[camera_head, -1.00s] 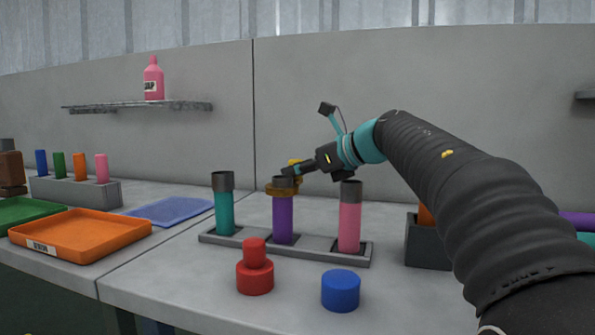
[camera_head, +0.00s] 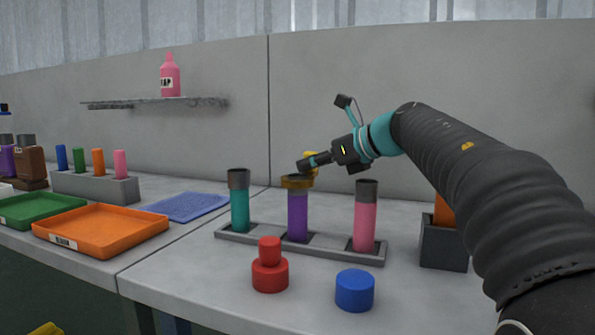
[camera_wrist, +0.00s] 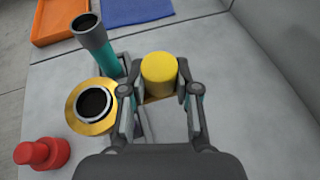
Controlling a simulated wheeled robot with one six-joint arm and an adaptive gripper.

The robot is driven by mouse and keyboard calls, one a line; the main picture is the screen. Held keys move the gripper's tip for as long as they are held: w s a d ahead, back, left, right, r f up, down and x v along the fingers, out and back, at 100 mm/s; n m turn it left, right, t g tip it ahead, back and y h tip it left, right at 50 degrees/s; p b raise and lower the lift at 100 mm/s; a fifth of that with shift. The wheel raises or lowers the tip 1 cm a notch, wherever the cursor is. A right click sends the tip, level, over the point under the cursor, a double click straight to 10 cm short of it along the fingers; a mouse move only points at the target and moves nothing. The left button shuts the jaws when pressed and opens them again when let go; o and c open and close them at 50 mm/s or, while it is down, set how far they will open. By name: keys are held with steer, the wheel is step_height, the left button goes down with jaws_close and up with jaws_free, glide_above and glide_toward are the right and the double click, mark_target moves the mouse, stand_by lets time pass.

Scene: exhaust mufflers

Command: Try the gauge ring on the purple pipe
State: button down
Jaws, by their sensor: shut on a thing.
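The purple pipe (camera_head: 298,218) stands upright in the middle of a grey rack (camera_head: 313,244) and has a dark top end. The golden gauge ring (camera_head: 297,183) sits around that dark end, close to its rim. In the wrist view the ring (camera_wrist: 77,112) encircles the pipe's dark mouth (camera_wrist: 93,101). My gripper (camera_head: 307,166) is just above and behind the ring. It is shut on the ring's yellow knob (camera_wrist: 159,72), which lies between the fingers in the wrist view. The join between knob and ring is mostly hidden.
A teal pipe (camera_head: 239,208) and a pink pipe (camera_head: 365,222) stand either side in the rack. A red stepped piece (camera_head: 270,272) and a blue cylinder (camera_head: 355,291) stand in front. A dark holder (camera_head: 443,246) is at right; an orange tray (camera_head: 100,232) at left.

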mark_target(313, 152)
steer(key=shift+r+p, duration=1.6)
steer(key=shift+r, duration=1.3)
